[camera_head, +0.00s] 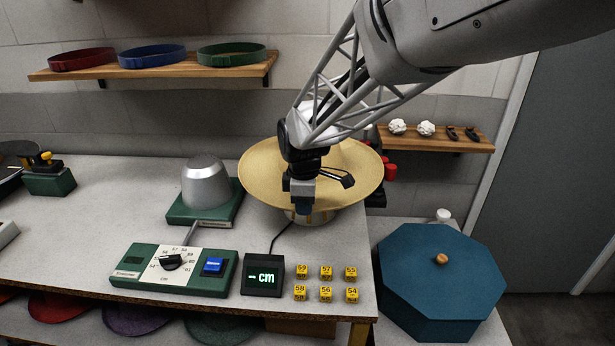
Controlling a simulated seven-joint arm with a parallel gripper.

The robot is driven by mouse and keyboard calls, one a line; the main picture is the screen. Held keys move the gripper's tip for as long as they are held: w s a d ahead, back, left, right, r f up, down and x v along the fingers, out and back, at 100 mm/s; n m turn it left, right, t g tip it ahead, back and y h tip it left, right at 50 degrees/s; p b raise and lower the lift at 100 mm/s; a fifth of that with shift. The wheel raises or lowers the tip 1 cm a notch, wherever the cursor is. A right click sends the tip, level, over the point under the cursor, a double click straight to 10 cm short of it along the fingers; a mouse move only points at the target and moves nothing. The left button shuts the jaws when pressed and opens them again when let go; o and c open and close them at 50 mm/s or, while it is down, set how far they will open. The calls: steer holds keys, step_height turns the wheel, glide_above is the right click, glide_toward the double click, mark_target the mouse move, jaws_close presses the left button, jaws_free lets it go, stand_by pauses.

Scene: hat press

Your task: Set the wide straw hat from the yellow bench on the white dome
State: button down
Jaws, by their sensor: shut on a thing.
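The wide straw hat (262,170) is at the right part of the worktop, brim spread out and roughly level. My gripper (304,208) is shut at the front of the hat, over its brim, and hides part of it. A pale, round base with yellowish marks (323,217) shows just under the brim. It may be the white dome; the hat hides its upper part, so I cannot tell whether the hat rests on it or hangs above it. I cannot make out a yellow bench.
A grey metal dome (206,184) on a green base stands left of the hat. A green control box (172,270), a cm display (263,276) and several yellow number blocks (326,272) lie in front. A blue octagonal box (440,280) stands right, beyond the worktop (120,210).

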steer(key=shift+f, duration=0.15)
glide_above(304, 257)
steer(key=shift+f, duration=7.35)
steer(key=c, duration=1.1)
jaws_free()
steer(key=shift+r, duration=0.1)
step_height(304, 257, up, 8)
steer(key=shift+f, duration=0.2)
steer(key=shift+d+r, duration=0.1)
